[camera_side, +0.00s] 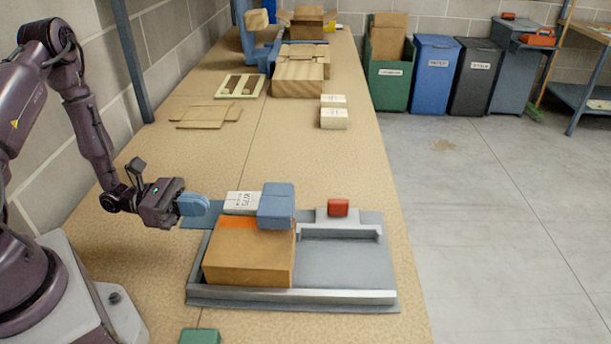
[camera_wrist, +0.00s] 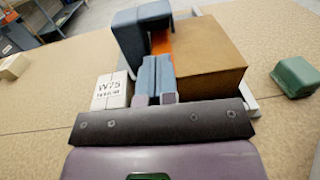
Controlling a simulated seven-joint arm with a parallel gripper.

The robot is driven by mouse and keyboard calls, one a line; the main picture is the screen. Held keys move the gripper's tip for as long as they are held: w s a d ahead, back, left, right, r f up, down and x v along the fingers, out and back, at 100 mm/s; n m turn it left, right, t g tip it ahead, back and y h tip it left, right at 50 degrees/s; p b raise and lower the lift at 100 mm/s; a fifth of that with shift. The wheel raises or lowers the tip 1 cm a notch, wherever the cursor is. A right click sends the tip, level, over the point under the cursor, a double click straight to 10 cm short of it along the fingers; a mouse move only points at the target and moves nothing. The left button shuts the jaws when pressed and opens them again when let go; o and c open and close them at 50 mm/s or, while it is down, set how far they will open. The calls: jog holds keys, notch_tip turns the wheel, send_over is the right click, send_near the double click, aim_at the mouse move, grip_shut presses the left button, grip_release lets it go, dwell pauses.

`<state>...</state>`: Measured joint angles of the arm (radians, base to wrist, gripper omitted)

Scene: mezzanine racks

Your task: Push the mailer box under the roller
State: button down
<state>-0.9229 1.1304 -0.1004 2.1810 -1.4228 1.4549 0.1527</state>
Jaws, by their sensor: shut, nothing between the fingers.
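The mailer box (camera_side: 250,262) is a brown carton with an orange stripe. It lies flat on the left part of a grey metal tray (camera_side: 345,296); in the wrist view the box (camera_wrist: 205,50) is ahead and to the right. A blue housing (camera_side: 276,205) overhangs the box's far edge beside the stripe; it shows as an arch in the wrist view (camera_wrist: 140,18). I cannot make out the roller itself. My gripper (camera_side: 205,205) is shut and empty, left of the box near its far end. In the wrist view the blue fingertips (camera_wrist: 158,62) point toward the box; contact is unclear.
A white carton marked W75 (camera_side: 238,197) stands beside the housing. A red button (camera_side: 338,208) sits on the tray's far side. A green block (camera_side: 200,336) is at the near edge. The tray's right half is bare. Cartons and flat cardboard lie farther back.

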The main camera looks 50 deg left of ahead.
notch_tip(320, 180, up, 9)
jog(key=x, duration=2.1)
jog(key=s+r+m+g+y, duration=0.1)
jog(key=s+m+g+y, duration=0.2)
jog(key=s+m+g, duration=1.15)
jog(key=s+a+r+m+t+y, duration=0.4)
jog(key=a+r+m+y, duration=0.1)
jog(key=r+m, duration=0.1)
jog(key=s+a+r+m+t+y, duration=0.4)
jog(key=a+r+m+y, duration=0.1)
jog(key=r, duration=0.4)
jog(key=shift+s+r+m+y, duration=0.3)
jog(key=shift+s+r+m, duration=0.05)
jog(key=shift+s, duration=0.05)
